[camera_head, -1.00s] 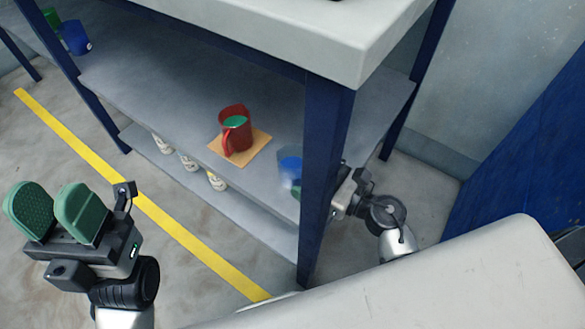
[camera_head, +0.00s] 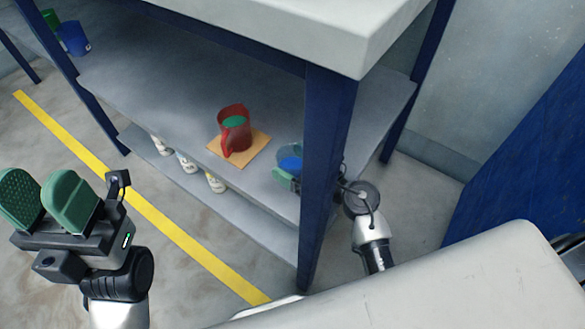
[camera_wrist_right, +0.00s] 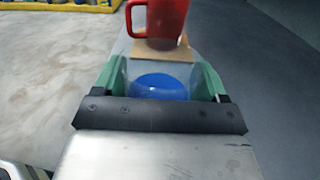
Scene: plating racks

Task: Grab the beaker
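The beaker (camera_head: 291,164) is clear with blue contents and stands near the front edge of the middle shelf, partly hidden by a blue rack leg. My right gripper (camera_head: 286,167) reaches in from behind that leg, with its green fingers on either side of the beaker. In the right wrist view the beaker's blue contents (camera_wrist_right: 162,87) lie between the two widely spaced fingers (camera_wrist_right: 160,82); whether the pads touch the glass is unclear. My left gripper (camera_head: 46,202) is open and empty over the floor at the left.
A red mug (camera_head: 234,128) with green contents stands on a tan board (camera_head: 257,147) left of the beaker. The blue leg (camera_head: 326,170) is close to my right arm. Several pale containers (camera_head: 187,164) stand on the lower shelf. Blue (camera_head: 74,38) and green cups are at the far left.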

